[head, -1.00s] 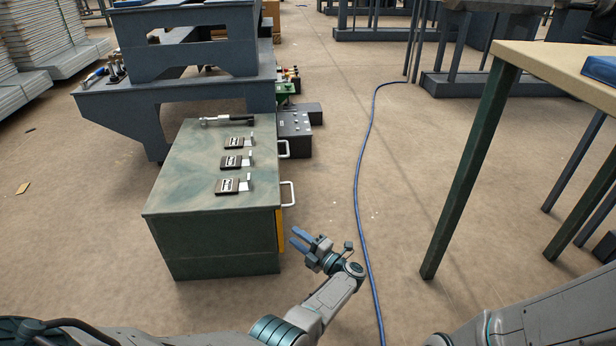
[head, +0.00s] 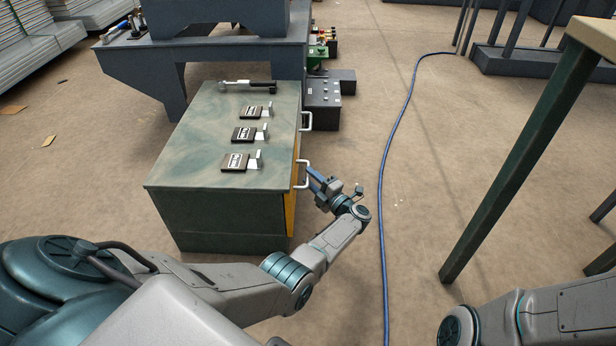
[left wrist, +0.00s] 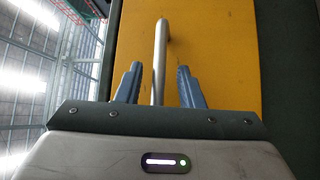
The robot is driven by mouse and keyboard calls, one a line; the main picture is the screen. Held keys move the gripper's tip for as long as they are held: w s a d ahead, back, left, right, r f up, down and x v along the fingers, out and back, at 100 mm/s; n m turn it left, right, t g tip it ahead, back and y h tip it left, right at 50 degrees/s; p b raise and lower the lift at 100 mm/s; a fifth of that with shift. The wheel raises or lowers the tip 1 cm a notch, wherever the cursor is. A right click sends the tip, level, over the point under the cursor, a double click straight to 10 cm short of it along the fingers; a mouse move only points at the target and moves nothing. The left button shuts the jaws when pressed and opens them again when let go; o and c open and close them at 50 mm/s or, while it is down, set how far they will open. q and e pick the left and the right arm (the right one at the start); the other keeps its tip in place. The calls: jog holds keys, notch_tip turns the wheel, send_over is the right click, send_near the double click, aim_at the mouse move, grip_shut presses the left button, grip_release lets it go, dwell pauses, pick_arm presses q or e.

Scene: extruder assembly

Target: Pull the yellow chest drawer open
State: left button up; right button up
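The green chest (head: 225,165) stands left of centre in the head view. Its yellow drawer front (head: 290,212) shows as a narrow strip on the right side and fills much of the left wrist view (left wrist: 225,45). The drawer looks closed. Its metal handle (head: 302,176) sticks out to the right. My left gripper (head: 314,180) is at this handle. In the left wrist view the handle bar (left wrist: 160,60) stands between its two blue fingers (left wrist: 158,84), with a gap on both sides. My right gripper is out of view.
A second handle (head: 306,121) is farther back on the chest. A blue hose (head: 386,190) runs along the floor right of my left arm. A table leg (head: 520,165) stands at right.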

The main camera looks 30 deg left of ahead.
pick_arm(q)
jog(key=shift+x, duration=0.95)
jog(key=shift+c, duration=0.2)
grip_shut()
